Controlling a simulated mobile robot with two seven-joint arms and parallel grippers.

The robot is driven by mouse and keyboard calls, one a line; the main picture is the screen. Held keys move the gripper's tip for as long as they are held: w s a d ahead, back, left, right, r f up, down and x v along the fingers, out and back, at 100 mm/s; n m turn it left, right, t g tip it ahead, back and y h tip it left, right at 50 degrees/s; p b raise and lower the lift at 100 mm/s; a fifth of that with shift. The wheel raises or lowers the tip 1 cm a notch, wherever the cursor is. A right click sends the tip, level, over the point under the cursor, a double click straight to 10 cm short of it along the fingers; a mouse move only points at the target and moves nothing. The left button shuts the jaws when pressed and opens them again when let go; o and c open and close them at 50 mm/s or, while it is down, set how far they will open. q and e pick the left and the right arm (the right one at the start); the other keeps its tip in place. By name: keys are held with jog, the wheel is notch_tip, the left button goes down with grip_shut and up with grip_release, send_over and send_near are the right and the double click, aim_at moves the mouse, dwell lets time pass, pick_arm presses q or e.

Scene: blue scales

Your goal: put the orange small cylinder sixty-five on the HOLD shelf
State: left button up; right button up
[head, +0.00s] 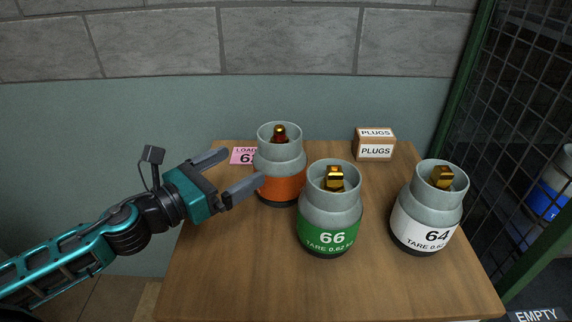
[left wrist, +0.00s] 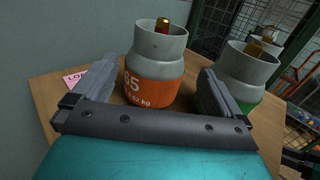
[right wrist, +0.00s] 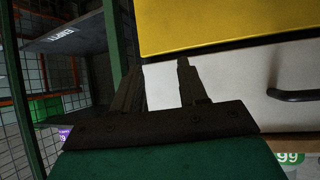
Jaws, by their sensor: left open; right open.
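The orange small cylinder (head: 281,187) stands upright on the wooden table, with a grey collar and a brass valve. In the left wrist view the orange cylinder (left wrist: 154,84) shows "65" on its band, between and beyond my open fingers. My left gripper (head: 233,172) is open at its left side, one finger near its band; I cannot tell if they touch. My right gripper (right wrist: 158,82) is open and empty, facing a yellow and white cabinet (right wrist: 220,75). The HOLD shelf cannot be made out; a dark shelf (right wrist: 68,38) with an unreadable label shows in the right wrist view.
The green cylinder 66 (head: 331,218) stands close in front and right of the orange one. The white cylinder 64 (head: 429,212) is further right. A PLUGS box (head: 375,145) and a pink card (head: 242,156) lie at the back. A mesh cage (head: 520,100) borders the right.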

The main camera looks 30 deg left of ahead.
aim_at(279, 138)
pick_arm(q)
jog(key=p+x, duration=0.1)
jog(key=x, duration=0.4)
jog(key=shift+w+r, duration=0.1)
jog(key=shift+w, duration=0.25)
jog(key=shift+p+x, duration=0.6)
jog(key=shift+x, duration=2.45)
jog(key=shift+d, duration=0.1)
jog(key=shift+c, duration=0.5)
jog(key=c, duration=1.6)
